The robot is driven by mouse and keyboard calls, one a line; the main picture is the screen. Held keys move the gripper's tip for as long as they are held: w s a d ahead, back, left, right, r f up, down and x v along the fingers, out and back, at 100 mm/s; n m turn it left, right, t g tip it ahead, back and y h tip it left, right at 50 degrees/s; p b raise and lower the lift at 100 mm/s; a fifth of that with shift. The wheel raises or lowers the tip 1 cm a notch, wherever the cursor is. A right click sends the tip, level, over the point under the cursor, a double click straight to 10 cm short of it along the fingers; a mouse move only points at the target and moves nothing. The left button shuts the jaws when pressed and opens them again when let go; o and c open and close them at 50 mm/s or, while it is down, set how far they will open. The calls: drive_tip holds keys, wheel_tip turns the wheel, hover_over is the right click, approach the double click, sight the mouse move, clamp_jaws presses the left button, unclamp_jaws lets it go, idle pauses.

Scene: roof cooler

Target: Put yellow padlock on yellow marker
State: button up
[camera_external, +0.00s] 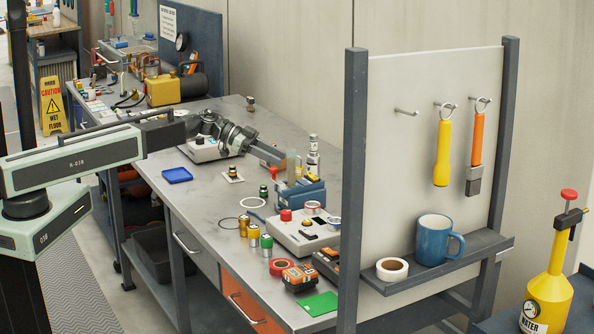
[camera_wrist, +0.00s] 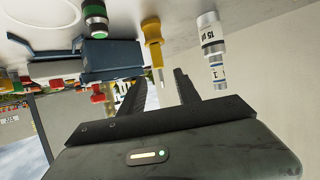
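I cannot pick out a yellow padlock for certain. A small yellow-and-black piece (camera_external: 232,171) stands on a white square on the bench, left of my gripper, and is too small to name. I see no clear yellow marker pad; the flat pads are blue (camera_external: 177,175) and green (camera_external: 317,304). My gripper (camera_external: 277,156) reaches over the bench above the blue box (camera_external: 301,194). In the wrist view my gripper (camera_wrist: 162,86) has its two dark fingers apart with nothing held.
A grey device (camera_external: 290,232), small cans (camera_external: 253,236) and red tape (camera_external: 282,267) crowd the near bench. A panel with hanging tools (camera_external: 442,150) stands at right.

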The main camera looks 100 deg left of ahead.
drive_tip(key=p+v, duration=0.1)
drive_tip(key=v, duration=0.3)
drive_tip(key=shift+s+r, duration=0.1)
drive_tip(key=shift+s, duration=0.1)
